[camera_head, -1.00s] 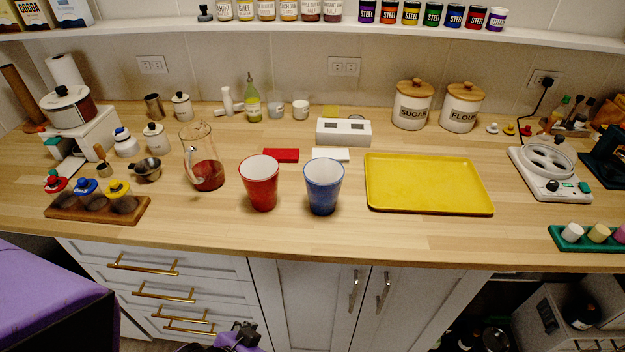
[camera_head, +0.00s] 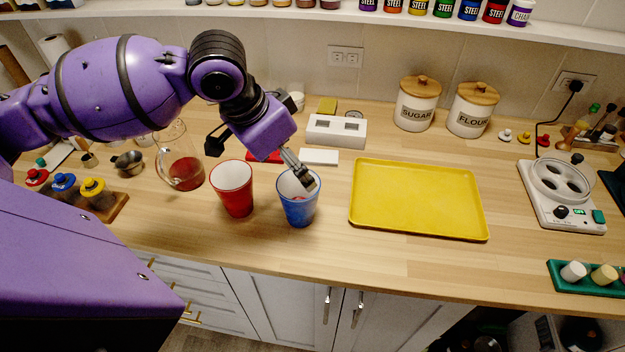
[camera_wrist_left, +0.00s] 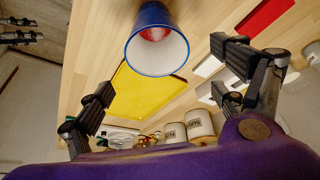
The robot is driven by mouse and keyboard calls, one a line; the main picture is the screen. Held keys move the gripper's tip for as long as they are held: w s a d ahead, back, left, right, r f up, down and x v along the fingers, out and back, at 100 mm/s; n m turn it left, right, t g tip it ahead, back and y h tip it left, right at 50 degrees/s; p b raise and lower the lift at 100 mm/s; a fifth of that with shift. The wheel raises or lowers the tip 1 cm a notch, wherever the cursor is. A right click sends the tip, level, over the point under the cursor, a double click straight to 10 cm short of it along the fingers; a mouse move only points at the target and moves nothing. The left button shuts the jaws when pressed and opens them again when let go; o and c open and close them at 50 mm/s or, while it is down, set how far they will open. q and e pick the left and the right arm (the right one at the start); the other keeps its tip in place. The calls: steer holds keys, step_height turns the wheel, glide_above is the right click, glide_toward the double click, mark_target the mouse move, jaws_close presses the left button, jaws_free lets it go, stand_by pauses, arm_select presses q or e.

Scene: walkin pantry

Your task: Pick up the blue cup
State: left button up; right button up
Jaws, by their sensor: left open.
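The blue cup (camera_head: 298,212) stands upright on the wooden counter, white inside with a reddish patch. In the left wrist view the blue cup (camera_wrist_left: 137,52) is at the top centre, its mouth toward the camera. My left gripper (camera_head: 258,160) is open and empty, its fingers spread wide. One finger overlaps the cup's mouth in the head view; I cannot tell whether it touches. In the left wrist view the left gripper (camera_wrist_left: 165,82) has its fingers on either side, below the cup. Dark finger-like parts at the upper left may be my right gripper (camera_wrist_left: 20,31).
A red cup (camera_head: 234,198) stands close left of the blue cup, with a glass pitcher (camera_head: 187,175) beyond it. A yellow tray (camera_head: 420,228) lies to the right. A white box (camera_head: 335,131) and white slab (camera_head: 319,157) are behind. The counter in front is clear.

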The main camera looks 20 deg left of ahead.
mark_target(299, 185)
arm_select(q)
steer(key=x, duration=0.4)
steer(key=s+x, duration=0.1)
steer(key=x, duration=0.2)
steer(key=shift+f+b, duration=0.2)
steer(key=shift+b, duration=0.15)
steer(key=shift+c, duration=1.4)
steer(key=c, duration=1.4)
arm_select(e)
steer(key=shift+g, duration=0.3)
steer(key=s, duration=0.1)
steer(key=s+f, duration=0.1)
steer(key=s+d+f, duration=0.1)
steer(key=s, duration=0.1)
steer(key=shift+s, duration=0.1)
